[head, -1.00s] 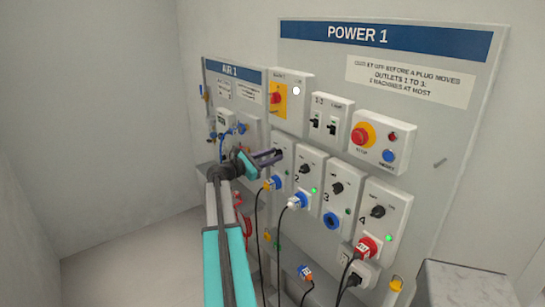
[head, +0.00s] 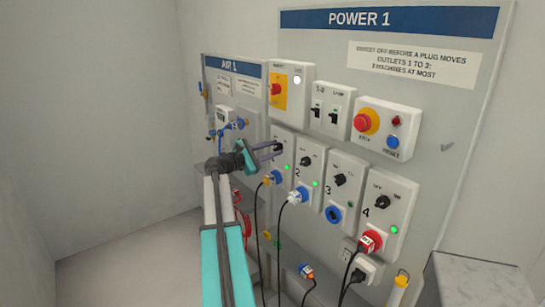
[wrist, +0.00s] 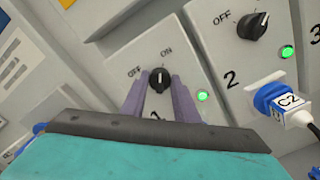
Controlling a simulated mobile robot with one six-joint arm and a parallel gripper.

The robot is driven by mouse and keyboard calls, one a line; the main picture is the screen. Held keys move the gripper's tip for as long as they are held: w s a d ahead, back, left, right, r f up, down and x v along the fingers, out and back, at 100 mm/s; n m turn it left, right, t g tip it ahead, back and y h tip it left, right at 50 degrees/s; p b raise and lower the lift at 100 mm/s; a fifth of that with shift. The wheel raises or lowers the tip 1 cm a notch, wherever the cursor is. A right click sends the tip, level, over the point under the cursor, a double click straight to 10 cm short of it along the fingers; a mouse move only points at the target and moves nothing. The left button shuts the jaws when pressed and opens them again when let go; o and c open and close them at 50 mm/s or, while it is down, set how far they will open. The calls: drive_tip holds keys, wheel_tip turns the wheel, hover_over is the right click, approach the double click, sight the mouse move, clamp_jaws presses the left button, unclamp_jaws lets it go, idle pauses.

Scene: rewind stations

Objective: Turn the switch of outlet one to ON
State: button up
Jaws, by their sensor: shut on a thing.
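The switch of outlet one (wrist: 158,79) is a black rotary knob on a light grey box, with OFF at its upper left and ON at its upper right in the wrist view. Its white mark points up, roughly toward ON. The green lamp (wrist: 202,96) of outlet one is lit; it also shows in the head view (head: 288,169). My gripper (head: 279,151) is at the box of outlet one in the head view. In the wrist view its two purple fingers (wrist: 158,92) stand on either side of the knob, shut on it. The number 1 is partly hidden by my gripper.
Outlet two (head: 306,161), outlet three (head: 340,180) and outlet four (head: 382,202) stand to the right. Blue-white plug C2 (wrist: 290,107) sits in outlet two. Cables hang below. A red stop button (head: 365,122) and a breaker box (head: 331,108) are above. A grey block (head: 475,275) stands at lower right.

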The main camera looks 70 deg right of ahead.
drive_tip(key=shift+f+m+b, duration=0.1)
drive_tip(key=shift+m+b, duration=1)
drive_tip(key=shift+b, duration=0.05)
drive_tip(key=o, duration=1.1)
drive_tip(key=shift+c, duration=0.2)
drive_tip(key=b+v, duration=0.2)
drive_tip(key=v, duration=1.1)
drive_tip(key=shift+a, duration=0.35)
drive_tip(key=shift+w, duration=0.2)
